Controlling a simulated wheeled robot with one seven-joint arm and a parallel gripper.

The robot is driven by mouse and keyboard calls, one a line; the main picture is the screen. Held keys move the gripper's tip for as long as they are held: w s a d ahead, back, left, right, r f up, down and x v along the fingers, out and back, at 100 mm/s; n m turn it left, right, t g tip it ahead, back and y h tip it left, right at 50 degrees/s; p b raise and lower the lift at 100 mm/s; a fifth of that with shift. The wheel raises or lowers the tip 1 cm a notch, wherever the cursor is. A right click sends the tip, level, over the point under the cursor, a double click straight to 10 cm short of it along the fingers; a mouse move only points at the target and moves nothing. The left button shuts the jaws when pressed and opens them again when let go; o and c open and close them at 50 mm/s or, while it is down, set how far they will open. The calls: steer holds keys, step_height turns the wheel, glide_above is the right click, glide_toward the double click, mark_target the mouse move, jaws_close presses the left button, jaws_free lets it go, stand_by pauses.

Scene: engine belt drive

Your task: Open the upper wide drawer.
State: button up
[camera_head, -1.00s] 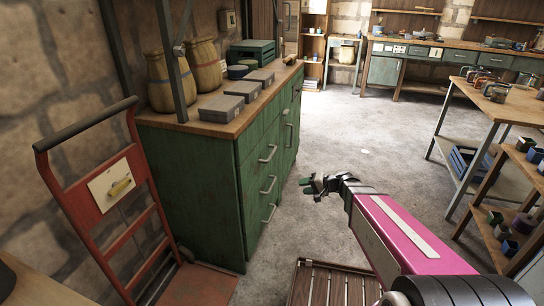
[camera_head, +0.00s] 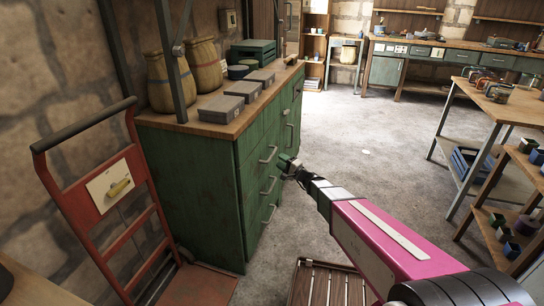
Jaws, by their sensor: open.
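The green cabinet (camera_head: 195,185) stands at the left with its drawer fronts facing right. The upper wide drawer (camera_head: 256,150) is shut flush, with a bar handle (camera_head: 268,154) on its front. Two more wide drawers below it, with a middle handle (camera_head: 269,186) and a lower handle (camera_head: 269,214), are also shut. My gripper (camera_head: 287,163) is open and empty, close to the drawer fronts, just right of the upper handle in the picture. Its fingertips look small and dark; I cannot tell whether they touch the cabinet.
Grey boxes (camera_head: 221,109) and woven jars (camera_head: 165,83) stand on the cabinet top. A red hand truck (camera_head: 85,205) stands at the left. A slatted wooden crate (camera_head: 331,284) lies on the floor in front. A shelf table (camera_head: 492,108) is at the right. The floor between is clear.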

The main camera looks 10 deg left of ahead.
mark_target(272, 155)
steer(key=x, duration=0.6)
steer(key=shift+a, duration=0.1)
jaws_close()
